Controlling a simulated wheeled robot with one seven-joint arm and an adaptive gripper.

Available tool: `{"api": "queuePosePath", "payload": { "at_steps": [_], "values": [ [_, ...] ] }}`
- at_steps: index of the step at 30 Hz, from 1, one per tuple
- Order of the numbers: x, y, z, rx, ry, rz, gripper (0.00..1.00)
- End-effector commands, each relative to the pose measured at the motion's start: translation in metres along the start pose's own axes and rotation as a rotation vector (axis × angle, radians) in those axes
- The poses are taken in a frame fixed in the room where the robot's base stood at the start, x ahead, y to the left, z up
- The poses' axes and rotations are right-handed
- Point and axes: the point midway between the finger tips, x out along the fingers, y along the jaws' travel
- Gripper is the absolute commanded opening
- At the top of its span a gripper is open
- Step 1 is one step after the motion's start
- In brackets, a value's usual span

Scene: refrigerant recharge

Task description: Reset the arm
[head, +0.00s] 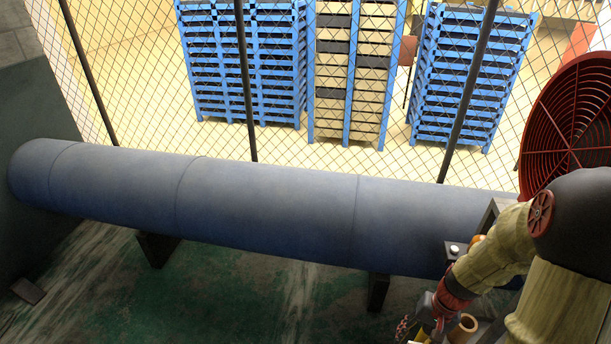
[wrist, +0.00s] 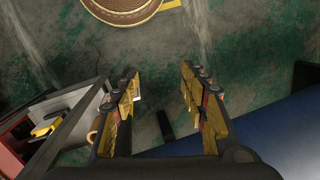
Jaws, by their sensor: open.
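My gripper (wrist: 162,88) shows in the wrist view with its two black and yellow fingers spread apart. In the head view my arm comes in at the right edge, bent downward in front of the right end of the big blue tank (head: 270,205). The gripper's end is hard to make out there, low at the bottom right. The tank also shows in the wrist view at the lower right (wrist: 255,140).
An open grey box or cart (wrist: 72,115) with red and yellow items is left of my gripper. A brown hat (wrist: 122,8) lies on the floor. A mesh fence (head: 340,150) stands behind the tank, with blue racks (head: 245,60) beyond. A red fan guard (head: 570,120) is at right.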

Motion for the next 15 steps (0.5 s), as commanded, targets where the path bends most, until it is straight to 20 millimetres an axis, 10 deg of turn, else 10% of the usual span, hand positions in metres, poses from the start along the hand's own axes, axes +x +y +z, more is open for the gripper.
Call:
{"api": "queuePosePath", "payload": {
  "at_steps": [15],
  "values": [
    [-0.151,-0.054,0.089,-0.183,0.132,0.107,0.44]
  ]
}}
